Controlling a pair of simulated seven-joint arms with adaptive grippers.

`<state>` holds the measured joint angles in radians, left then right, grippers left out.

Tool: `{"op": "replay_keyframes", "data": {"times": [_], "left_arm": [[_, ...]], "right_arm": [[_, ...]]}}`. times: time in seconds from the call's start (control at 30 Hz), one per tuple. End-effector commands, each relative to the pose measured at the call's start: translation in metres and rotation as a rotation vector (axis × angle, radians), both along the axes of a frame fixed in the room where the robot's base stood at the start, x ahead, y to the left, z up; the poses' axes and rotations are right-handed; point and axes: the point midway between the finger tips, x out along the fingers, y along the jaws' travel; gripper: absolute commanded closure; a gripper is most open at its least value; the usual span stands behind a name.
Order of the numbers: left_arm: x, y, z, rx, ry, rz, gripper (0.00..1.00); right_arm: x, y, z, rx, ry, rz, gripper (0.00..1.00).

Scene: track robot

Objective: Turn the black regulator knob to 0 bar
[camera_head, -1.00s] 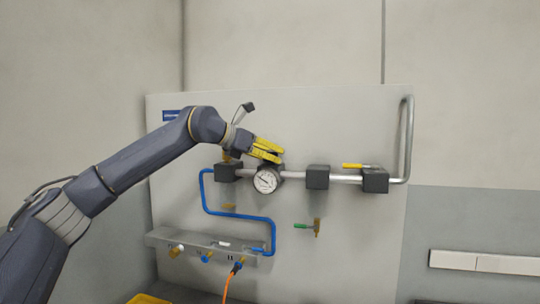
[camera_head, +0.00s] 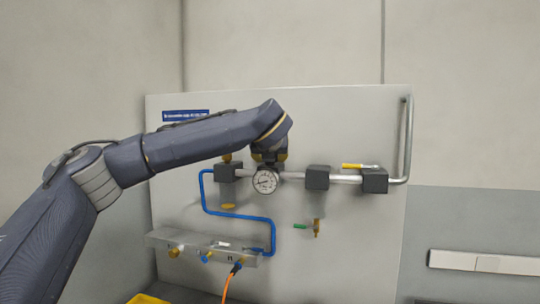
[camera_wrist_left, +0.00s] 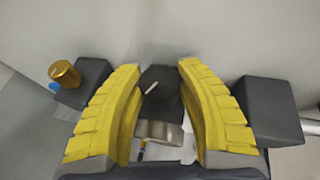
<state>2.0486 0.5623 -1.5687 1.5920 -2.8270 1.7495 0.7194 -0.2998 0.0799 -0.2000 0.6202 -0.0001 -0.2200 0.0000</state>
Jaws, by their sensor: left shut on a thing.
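The black regulator knob (camera_wrist_left: 162,82) with a white mark line shows between the yellow fingers in the left wrist view. My left gripper (camera_head: 268,160) is above the round white gauge (camera_head: 265,181) in the head view, pointing down over the regulator. In the left wrist view its two ribbed yellow fingers (camera_wrist_left: 160,90) are shut on the knob from both sides. In the head view the knob is hidden behind the gripper. The gauge needle is visible, but its reading is too small to tell. My right gripper is not in view.
A silver pipe (camera_head: 345,178) runs through black blocks on the wall panel. The right block (camera_head: 375,181) carries a yellow lever (camera_head: 359,166). A blue hose (camera_head: 233,215) bends below, near a manifold (camera_head: 205,247) with an orange hose (camera_head: 229,283). The panel's upper right is clear.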

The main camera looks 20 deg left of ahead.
Motion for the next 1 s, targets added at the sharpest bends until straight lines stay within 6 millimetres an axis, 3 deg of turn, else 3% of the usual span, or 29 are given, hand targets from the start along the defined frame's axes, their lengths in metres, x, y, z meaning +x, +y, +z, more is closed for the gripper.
{"op": "replay_keyframes", "data": {"times": [0.5, 1.0], "left_arm": [[0.0004, -0.0009, -0.0019, 0.001, 0.004, 0.406, 0.92], [0.0004, 0.0003, -0.0038, -0.001, 0.009, 0.546, 0.92]], "right_arm": [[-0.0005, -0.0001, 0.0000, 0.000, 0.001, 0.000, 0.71], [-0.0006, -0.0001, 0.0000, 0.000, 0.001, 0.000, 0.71]]}}
